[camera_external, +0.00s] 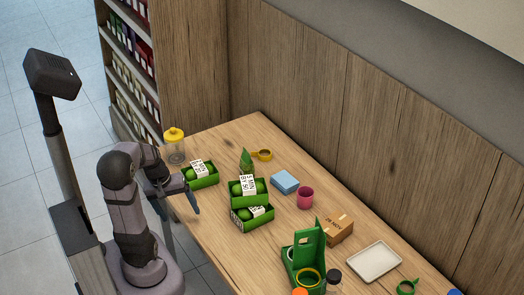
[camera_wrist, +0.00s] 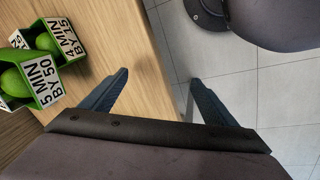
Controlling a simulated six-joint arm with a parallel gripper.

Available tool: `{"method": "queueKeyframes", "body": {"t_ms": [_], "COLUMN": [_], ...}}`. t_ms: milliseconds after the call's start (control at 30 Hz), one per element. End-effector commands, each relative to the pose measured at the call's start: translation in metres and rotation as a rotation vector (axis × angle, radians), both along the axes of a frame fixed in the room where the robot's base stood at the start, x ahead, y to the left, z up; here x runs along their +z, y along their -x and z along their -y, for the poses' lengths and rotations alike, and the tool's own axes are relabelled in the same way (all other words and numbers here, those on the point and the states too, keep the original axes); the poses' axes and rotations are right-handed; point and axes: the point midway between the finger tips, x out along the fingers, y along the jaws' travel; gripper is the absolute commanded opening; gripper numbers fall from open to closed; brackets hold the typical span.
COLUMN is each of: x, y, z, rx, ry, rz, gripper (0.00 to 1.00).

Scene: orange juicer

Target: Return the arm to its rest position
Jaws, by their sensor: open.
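My gripper (camera_external: 180,196) is at the left edge of the wooden table (camera_external: 212,240). In the wrist view my gripper (camera_wrist: 158,95) is open, with its two blue fingers apart and nothing between them. One finger lies over the table edge and the other over the tiled floor. My arm is folded close to its base in the external view. A green crate with a white label (camera_external: 200,174) stands just right of the gripper, apart from it as far as I can tell.
Two more green crates (camera_external: 249,192) stand mid-table; labelled crates also show in the wrist view (camera_wrist: 32,88). A yellow-lidded jar (camera_external: 174,147) stands at the far left corner. A green juicer (camera_external: 305,258), cardboard box (camera_external: 339,229), pink cup (camera_external: 305,198) and white tray (camera_external: 374,262) are further right.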

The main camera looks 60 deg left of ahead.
Motion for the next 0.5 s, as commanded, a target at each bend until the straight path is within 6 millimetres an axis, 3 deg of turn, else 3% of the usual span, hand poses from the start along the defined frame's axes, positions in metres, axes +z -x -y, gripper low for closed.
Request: {"method": "queueKeyframes", "body": {"t_ms": [267, 500], "x": [0.037, 0.085], "y": [0.002, -0.013], "z": [0.046, 0.115], "rx": [-0.408, -0.771], "ry": [-0.113, -0.135], "rz": [-0.178, -0.219], "gripper": [0.81, 0.81]}}
